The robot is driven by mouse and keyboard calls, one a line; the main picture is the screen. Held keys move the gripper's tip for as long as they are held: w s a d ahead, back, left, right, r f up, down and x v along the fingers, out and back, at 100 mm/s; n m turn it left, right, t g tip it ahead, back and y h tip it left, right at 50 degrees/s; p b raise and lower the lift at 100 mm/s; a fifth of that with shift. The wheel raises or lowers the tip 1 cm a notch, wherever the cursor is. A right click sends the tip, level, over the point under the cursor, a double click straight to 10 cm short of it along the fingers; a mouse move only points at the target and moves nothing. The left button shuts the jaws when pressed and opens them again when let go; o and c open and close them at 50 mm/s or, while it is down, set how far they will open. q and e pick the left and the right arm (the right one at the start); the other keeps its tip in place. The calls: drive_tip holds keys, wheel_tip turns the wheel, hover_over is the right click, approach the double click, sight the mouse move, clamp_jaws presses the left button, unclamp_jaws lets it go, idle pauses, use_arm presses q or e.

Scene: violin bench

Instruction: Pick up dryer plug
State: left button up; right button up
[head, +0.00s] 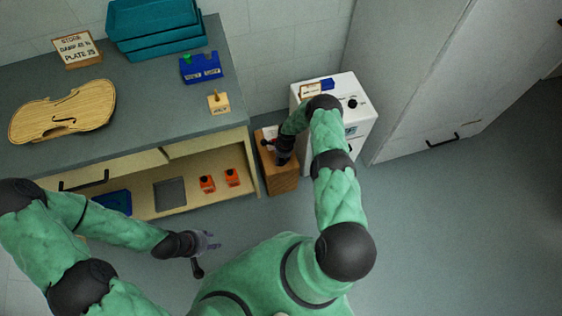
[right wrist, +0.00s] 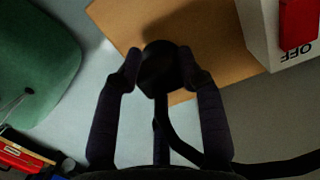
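The dryer plug (right wrist: 160,68) is a black rounded piece with a black cable (right wrist: 180,140) running from it to the lower right in the right wrist view. My right gripper (right wrist: 161,62) has its fingertips closed against both sides of the plug, over the edge of a wooden block. In the head view my right gripper (head: 276,146) is above this block, and the plug is hard to make out there. My left gripper (head: 212,241) is open and empty, low in front of the bench shelf.
The wooden block (head: 282,180) stands between the bench (head: 200,128) and a white unit (head: 362,128) with a black knob. In the right wrist view a red part (right wrist: 299,22) sits by an OFF label. A violin body (head: 62,112) lies on the bench. Floor at right is clear.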

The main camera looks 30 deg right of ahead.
drive_tip(key=c, duration=0.4)
drive_tip(key=shift+r, duration=0.1)
drive_tip(key=shift+r+p, duration=0.35)
drive_tip(key=shift+r, duration=0.2)
drive_tip(key=s+r+p, duration=0.2)
drive_tip(key=s+r, duration=0.2)
drive_tip(key=s+r+p, duration=0.3)
drive_tip(key=s, duration=0.2)
drive_tip(key=s+r+p, duration=0.2)
drive_tip(key=s+r, duration=0.2)
drive_tip(key=s, duration=0.1)
drive_tip(key=shift+a+r+p, duration=0.3)
drive_tip(key=shift+a+r, duration=0.05)
